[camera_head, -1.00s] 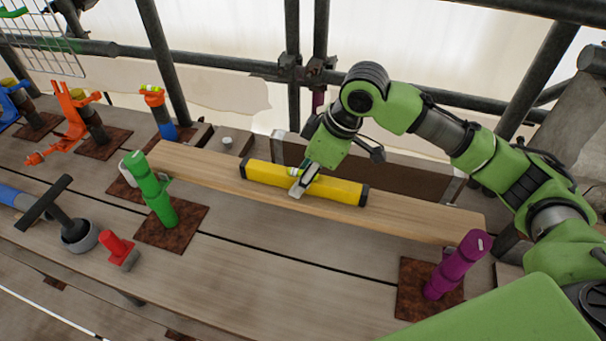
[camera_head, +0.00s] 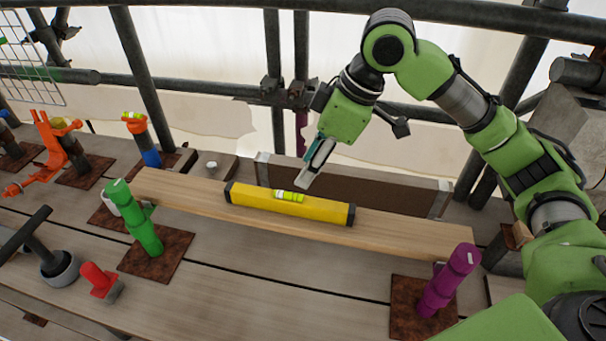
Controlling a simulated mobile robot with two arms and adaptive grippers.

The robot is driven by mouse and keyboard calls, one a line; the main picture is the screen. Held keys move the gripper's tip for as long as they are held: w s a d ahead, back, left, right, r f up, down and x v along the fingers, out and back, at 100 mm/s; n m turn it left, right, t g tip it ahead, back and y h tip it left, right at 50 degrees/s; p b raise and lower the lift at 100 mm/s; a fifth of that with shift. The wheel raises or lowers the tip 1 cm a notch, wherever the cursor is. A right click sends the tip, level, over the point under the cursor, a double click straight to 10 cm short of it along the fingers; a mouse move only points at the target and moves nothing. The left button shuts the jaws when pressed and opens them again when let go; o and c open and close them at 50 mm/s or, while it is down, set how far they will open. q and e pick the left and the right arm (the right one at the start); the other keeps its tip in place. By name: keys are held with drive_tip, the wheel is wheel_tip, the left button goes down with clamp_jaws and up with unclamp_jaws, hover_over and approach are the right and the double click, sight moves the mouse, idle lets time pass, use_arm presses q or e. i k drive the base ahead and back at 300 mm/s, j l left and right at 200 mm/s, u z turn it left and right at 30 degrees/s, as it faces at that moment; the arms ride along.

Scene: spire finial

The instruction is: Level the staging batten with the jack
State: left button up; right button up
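The staging batten (camera_head: 400,229) is a long pale wooden plank. It slopes down to the right in the picture. A yellow spirit level (camera_head: 325,209) with black ends and a bright green vial lies along its middle. A green jack-like post (camera_head: 146,232) stands at the batten's left end and a purple one (camera_head: 448,278) at its right end, each on a rusty plate. My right gripper (camera_head: 308,174) is above and behind the level, apart from it. Its fingers are seen side-on, so its opening is unclear. My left gripper is out of view.
A red-handled piece (camera_head: 98,279) and a dark T-handled tool in a grey cup (camera_head: 58,268) are at the front left. Orange and blue posts stand at the back left. Scaffold tubes (camera_head: 140,85) and an upright board (camera_head: 365,188) are behind the batten.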

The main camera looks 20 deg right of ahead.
sight(466, 256)
drive_tip(key=k, duration=2)
